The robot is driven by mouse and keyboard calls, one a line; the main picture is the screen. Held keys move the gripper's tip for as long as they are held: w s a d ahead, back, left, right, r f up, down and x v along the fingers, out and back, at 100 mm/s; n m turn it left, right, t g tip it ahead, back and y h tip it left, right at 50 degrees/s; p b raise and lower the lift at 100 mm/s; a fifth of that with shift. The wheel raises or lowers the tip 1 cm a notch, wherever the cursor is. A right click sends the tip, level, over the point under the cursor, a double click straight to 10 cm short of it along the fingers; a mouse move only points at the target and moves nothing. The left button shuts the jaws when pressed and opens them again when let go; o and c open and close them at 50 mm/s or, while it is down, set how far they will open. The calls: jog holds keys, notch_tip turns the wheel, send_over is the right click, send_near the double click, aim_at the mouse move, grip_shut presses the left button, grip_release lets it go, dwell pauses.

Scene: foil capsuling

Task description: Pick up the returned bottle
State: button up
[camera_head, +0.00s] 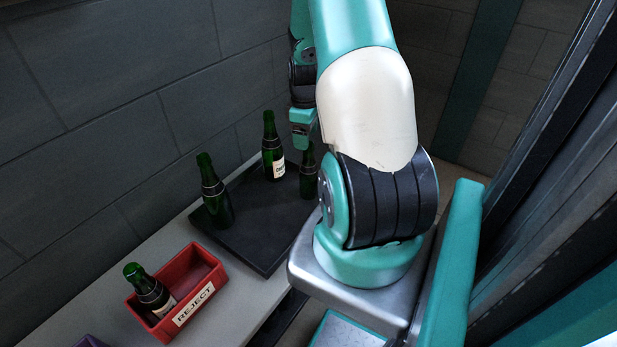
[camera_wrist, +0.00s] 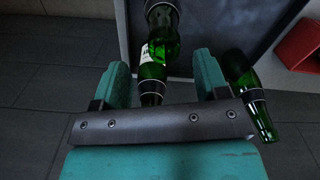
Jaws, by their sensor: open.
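Three green glass bottles stand on a black tray (camera_head: 248,238): one at the left (camera_head: 216,198), one with a white label at the back (camera_head: 273,160), and one at the right (camera_head: 308,182), partly hidden by my arm. I cannot tell which is the returned one. My gripper (camera_head: 302,131) is near the back and right bottles. In the wrist view its teal fingers (camera_wrist: 164,80) are open, with a white-labelled green bottle (camera_wrist: 153,74) showing in the gap, its lower picture part hidden by the gripper. Contact is not visible. Another bottle (camera_wrist: 240,70) is outside the right finger.
A red box marked REJECT (camera_head: 212,281) stands left of the tray on a pale bench (camera_head: 112,290), holding a tilted green bottle (camera_head: 148,288). A dark block wall (camera_head: 110,90) runs behind the bench.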

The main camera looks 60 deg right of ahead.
aim_at(308, 152)
jog(key=f, duration=0.3)
jog(key=s+f, duration=0.1)
jog(key=f, duration=0.1)
jog(key=shift+a, duration=0.2)
jog(key=shift+w+f, duration=0.1)
jog(key=shift+f, duration=0.25)
grip_shut()
